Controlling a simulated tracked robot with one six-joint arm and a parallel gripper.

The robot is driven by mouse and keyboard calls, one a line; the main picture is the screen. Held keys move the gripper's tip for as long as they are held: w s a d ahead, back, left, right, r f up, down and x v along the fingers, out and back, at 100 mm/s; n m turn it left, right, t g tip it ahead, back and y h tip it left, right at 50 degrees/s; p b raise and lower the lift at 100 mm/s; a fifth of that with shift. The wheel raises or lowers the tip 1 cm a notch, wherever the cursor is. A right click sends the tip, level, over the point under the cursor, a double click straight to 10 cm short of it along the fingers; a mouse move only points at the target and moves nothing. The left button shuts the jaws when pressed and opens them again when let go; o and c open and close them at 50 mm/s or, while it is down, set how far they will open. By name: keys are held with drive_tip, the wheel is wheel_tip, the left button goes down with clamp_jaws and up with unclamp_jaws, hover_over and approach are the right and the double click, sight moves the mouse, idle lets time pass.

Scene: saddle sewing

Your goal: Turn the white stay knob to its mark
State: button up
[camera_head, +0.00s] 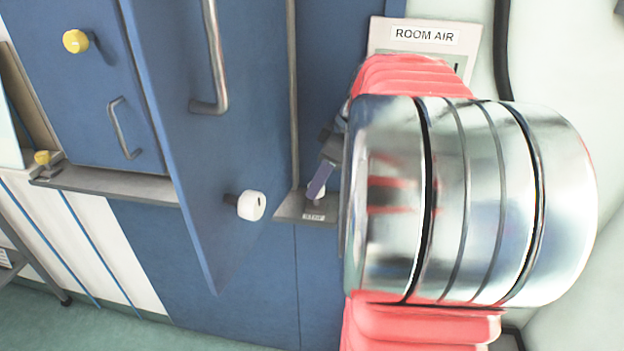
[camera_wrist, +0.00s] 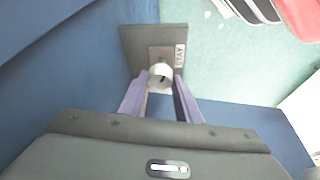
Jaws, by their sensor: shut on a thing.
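The white stay knob (camera_wrist: 160,73) stands on a small grey shelf (camera_wrist: 129,40) with a label reading STAY (camera_wrist: 180,56). The knob has a dark pointer line on its top. My gripper (camera_wrist: 160,82) has two purple fingers, one on each side of the knob, shut on it. In the head view my gripper (camera_head: 319,186) comes down on the knob (camera_head: 317,197), which is mostly hidden by a finger. A brownish patch (camera_wrist: 160,53) lies on the shelf beside the knob. Whether the pointer meets a mark is too small to tell.
A blue door (camera_head: 190,130) with a bar handle (camera_head: 214,60) and another white knob (camera_head: 251,205) stands left of the shelf. A smaller blue door (camera_head: 85,110) with a yellow knob (camera_head: 75,41) is farther left. A ROOM AIR panel (camera_head: 425,35) is behind my arm.

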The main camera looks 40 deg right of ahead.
drive_tip(key=shift+n, duration=0.7)
drive_tip(key=o, duration=1.1)
drive_tip(key=shift+c, duration=0.2)
drive_tip(key=shift+d+r, duration=0.1)
drive_tip(key=s+d+r, duration=0.4)
drive_tip(key=s+d, duration=0.4)
drive_tip(key=s, duration=0.3)
drive_tip(key=shift+s+r, duration=0.2)
drive_tip(key=shift+a, duration=0.1)
